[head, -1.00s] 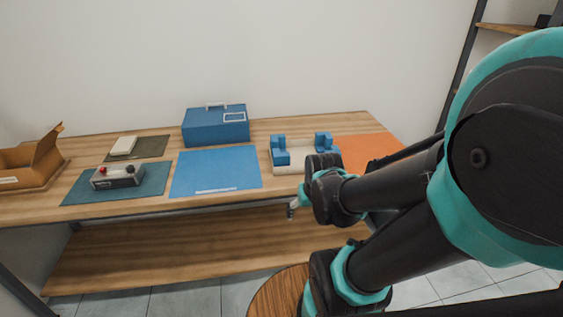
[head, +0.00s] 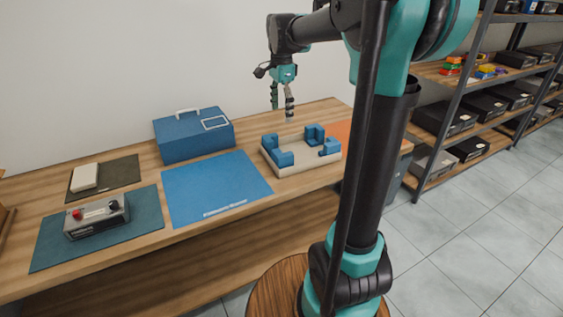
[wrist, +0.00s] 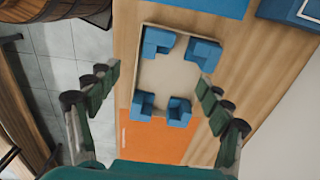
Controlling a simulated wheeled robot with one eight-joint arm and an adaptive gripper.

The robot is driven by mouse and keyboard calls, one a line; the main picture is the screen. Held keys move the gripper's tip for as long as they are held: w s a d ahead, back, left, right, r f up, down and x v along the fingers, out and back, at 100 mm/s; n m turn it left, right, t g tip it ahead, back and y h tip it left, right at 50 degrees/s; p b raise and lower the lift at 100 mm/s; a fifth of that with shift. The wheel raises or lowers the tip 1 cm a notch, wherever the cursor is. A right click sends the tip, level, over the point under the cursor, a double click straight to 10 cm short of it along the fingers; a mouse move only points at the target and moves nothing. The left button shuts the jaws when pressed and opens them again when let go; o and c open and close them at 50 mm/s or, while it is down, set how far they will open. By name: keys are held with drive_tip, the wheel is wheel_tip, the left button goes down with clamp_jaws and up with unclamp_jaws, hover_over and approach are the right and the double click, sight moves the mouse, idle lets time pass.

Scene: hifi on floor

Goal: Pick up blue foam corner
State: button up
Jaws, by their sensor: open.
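Several blue foam corners sit at the corners of a shallow cream tray (head: 294,172) on the wooden table. In the head view one foam corner (head: 281,158) is at the tray's near left and another (head: 315,132) at its far right. In the wrist view the corners show as two upper ones (wrist: 157,43) (wrist: 203,53) and two lower ones (wrist: 142,105) (wrist: 179,111). My gripper (head: 282,108) is open and empty above the tray's far side, pointing down. In the wrist view its fingers (wrist: 158,85) spread to either side of the tray, apart from the corners.
A blue mat (head: 216,187) and a blue toolbox (head: 194,136) lie left of the tray. An orange mat (wrist: 155,139) adjoins it. A grey control box (head: 97,217) stands on a teal mat at the left. Shelves (head: 468,100) with bins stand at the right.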

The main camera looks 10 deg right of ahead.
sight(281, 152)
wheel_tip(281, 152, down, 17)
drive_tip(key=shift+s, duration=0.15)
idle(0.5)
drive_tip(key=shift+c, duration=0.3)
drive_tip(key=c, duration=0.9)
drive_tip(key=shift+r, duration=0.15)
drive_tip(key=shift+c, duration=0.2)
